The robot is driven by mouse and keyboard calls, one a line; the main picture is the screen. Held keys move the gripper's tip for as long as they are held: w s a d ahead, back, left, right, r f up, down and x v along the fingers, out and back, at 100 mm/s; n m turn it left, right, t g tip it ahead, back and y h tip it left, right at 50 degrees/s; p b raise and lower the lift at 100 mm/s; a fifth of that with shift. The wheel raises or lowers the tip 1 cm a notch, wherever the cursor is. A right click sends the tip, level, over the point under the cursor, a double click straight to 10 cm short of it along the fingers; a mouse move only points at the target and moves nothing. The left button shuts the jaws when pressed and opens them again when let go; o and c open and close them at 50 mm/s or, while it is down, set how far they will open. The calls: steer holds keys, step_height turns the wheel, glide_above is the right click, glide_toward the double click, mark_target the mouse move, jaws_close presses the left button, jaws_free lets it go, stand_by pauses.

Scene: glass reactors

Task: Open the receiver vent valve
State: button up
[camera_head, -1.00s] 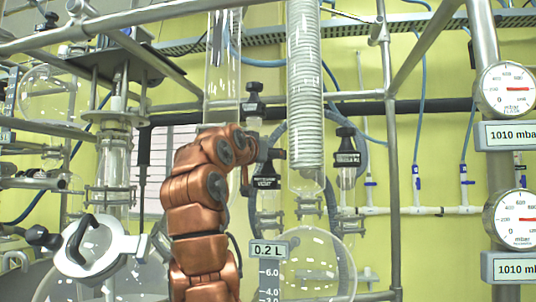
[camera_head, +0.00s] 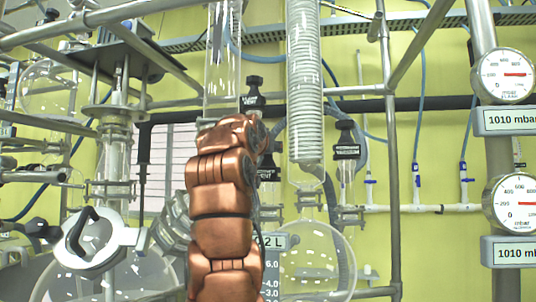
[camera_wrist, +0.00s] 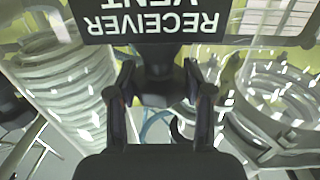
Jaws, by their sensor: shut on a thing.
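The receiver vent valve has a black knob (camera_wrist: 160,92) and a black plate with white upside-down lettering "RECEIVER VENT" (camera_wrist: 150,20) in the wrist view. My gripper (camera_wrist: 160,78) is shut on the knob, with one dark finger on each side of it. In the head view my copper arm covers the gripper and most of this valve.
Another black-knobbed valve (camera_head: 253,97) stands just above my arm, and one more (camera_head: 345,140) stands to the right. A glass coil condenser (camera_head: 304,90) hangs close on the right. A round glass flask (camera_head: 318,262) sits below. Metal frame tubes (camera_head: 391,180) cross the area.

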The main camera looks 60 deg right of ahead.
steer(key=shift+a+n+t+y, duration=0.1)
steer(key=shift+n+t+y, duration=0.4)
steer(key=shift+t, duration=0.4)
steer(key=shift+n, duration=0.3)
steer(key=shift+r+t, duration=0.1)
steer(key=shift+t, duration=0.3)
steer(key=shift+n+t+y, duration=0.4)
steer(key=shift+n+t, duration=0.1)
steer(key=shift+p, duration=0.4)
steer(key=shift+n+t+y+p, duration=0.3)
steer(key=shift+n+t+p, duration=0.2)
steer(key=shift+t, duration=0.1)
steer(key=n+t+y+p, duration=0.2)
steer(key=p, duration=0.2)
steer(key=shift+r+t, duration=0.1)
steer(key=shift+t, duration=0.2)
steer(key=shift+y+p, duration=0.4)
steer(key=shift+p, duration=0.1)
